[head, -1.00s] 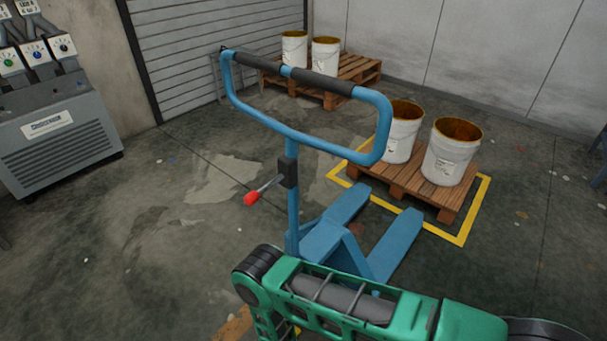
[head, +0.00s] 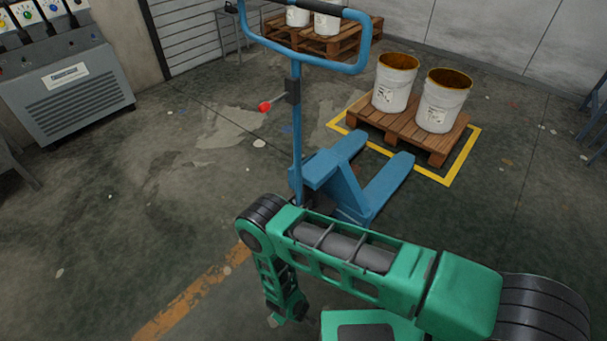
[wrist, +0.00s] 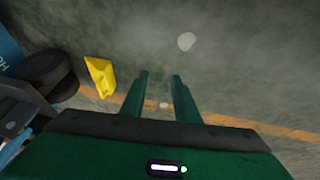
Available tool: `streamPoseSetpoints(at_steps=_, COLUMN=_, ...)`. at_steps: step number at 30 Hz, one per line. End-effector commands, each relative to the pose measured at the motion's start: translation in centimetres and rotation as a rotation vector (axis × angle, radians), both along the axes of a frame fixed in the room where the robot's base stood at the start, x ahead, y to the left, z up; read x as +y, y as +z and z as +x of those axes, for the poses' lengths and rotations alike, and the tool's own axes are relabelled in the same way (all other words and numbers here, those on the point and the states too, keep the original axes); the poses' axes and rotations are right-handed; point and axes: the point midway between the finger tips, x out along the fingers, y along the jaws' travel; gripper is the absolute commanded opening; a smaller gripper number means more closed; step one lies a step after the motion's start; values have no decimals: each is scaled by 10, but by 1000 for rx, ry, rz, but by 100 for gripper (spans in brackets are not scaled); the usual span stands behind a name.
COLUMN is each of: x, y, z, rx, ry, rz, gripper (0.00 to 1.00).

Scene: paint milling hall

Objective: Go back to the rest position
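My gripper (wrist: 160,76) shows in the wrist view with its two green fingers apart and nothing between them. It points down at the bare floor. In the head view my green arm is folded across the lower right, and its end (head: 287,313) hangs low in front of the blue pallet truck (head: 322,172). The truck stands upright with its forks toward a wooden pallet (head: 440,149). Its handle has a lever with a red knob (head: 264,107).
Two white buckets (head: 393,86) (head: 443,104) stand on the pallet, inside a yellow floor outline. More buckets stand on a pallet (head: 350,42) behind. A grey control cabinet (head: 70,95) is at the left. A yellow wedge (wrist: 100,76) lies near dark wheels (wrist: 45,72). The left floor is clear.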

Motion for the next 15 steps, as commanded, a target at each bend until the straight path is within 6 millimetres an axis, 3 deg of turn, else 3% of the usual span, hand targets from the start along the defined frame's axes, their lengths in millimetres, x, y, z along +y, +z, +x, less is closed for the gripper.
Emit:
streamPoseSetpoints(at_steps=10, x=5, y=54, z=54, rx=-5, ry=-66, rz=-26, gripper=28)
streamPoseSetpoints(at_steps=15, x=-2, y=98, z=96, rx=-8, ry=-127, rz=-44, gripper=28)
